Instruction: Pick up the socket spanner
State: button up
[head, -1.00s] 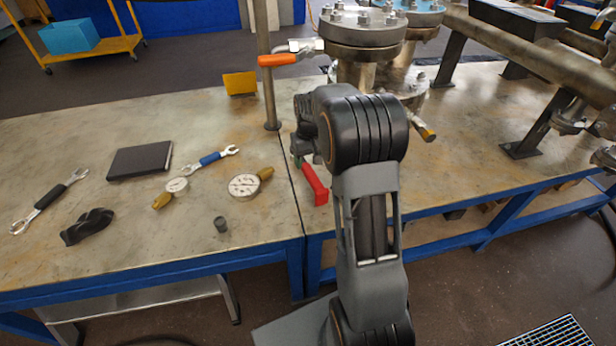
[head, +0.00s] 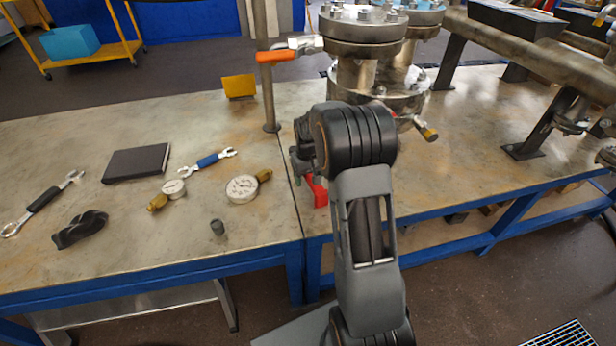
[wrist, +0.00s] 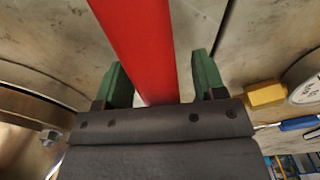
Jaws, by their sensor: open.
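A red bar-like handle (head: 319,190), which I take for the socket spanner, is on the bench near the gap between the tabletops. Its far part is hidden by my arm in the head view, and its socket end cannot be made out. In the wrist view the red handle (wrist: 140,45) runs between the two green fingers of my gripper (wrist: 161,78). The fingers are open, with a visible gap on each side of the handle. In the head view my gripper (head: 298,172) is mostly hidden behind my wrist.
Left are a black-handled spanner (head: 43,200), a blue-handled spanner (head: 208,161), a black notebook (head: 136,163), two gauges (head: 242,188) (head: 174,187), a black twisted part (head: 80,229) and a small grey cylinder (head: 217,227). A post (head: 266,90) and flanged vessel (head: 364,40) stand behind.

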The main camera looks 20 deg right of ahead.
jog(key=c, duration=1.1)
jog(key=shift+r, duration=0.1)
